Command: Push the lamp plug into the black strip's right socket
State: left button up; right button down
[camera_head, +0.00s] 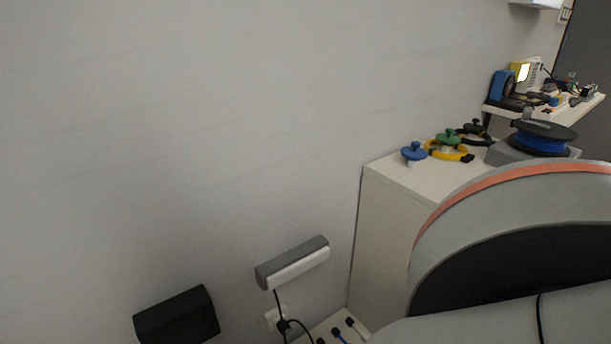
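I cannot make out a black strip with sockets for certain. A plain black block (178,316) shows at the bottom left against the wall. A grey and white bar (292,262) is on the wall, with a black cable hanging below it. A dark plug (283,326) on that cable is near a white wall outlet (274,316); I cannot tell whether it is in it. Small dark plugs (350,322) lie on a white surface at the bottom edge; which is the lamp's is unclear. Neither gripper is in view.
A white cabinet (385,235) stands right of the bar, with blue (414,152) and green-yellow (447,145) knobbed items on top. A blue cable reel (541,140) and a cluttered shelf (550,103) are behind. A large grey rounded shape with an orange edge fills the lower right.

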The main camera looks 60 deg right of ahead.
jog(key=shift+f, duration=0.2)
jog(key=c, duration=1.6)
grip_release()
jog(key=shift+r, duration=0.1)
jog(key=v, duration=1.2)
